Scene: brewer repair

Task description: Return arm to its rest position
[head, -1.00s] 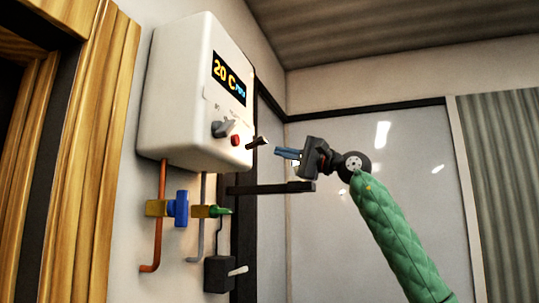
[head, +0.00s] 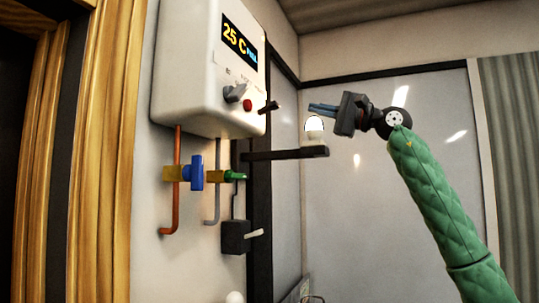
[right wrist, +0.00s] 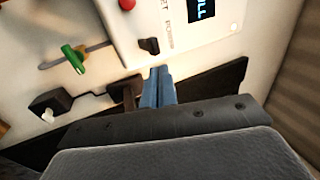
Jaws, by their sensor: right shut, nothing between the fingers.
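My right gripper (head: 322,108) is at the end of the green-sleeved arm, right of the white wall boiler (head: 190,70) and clear of it. Its blue fingers are shut together and empty, pointing left; they also show in the right wrist view (right wrist: 158,88). The boiler's display (head: 240,42) reads 25 C. Below it are a grey knob (head: 234,93), a red button (head: 247,105) and a dark lever (head: 269,107) that sticks out to the right. My left gripper does not show.
Blue (head: 196,173) and green (head: 234,176) valve handles and a black switch box (head: 236,237) are below the boiler. Space right of the gripper is clear.

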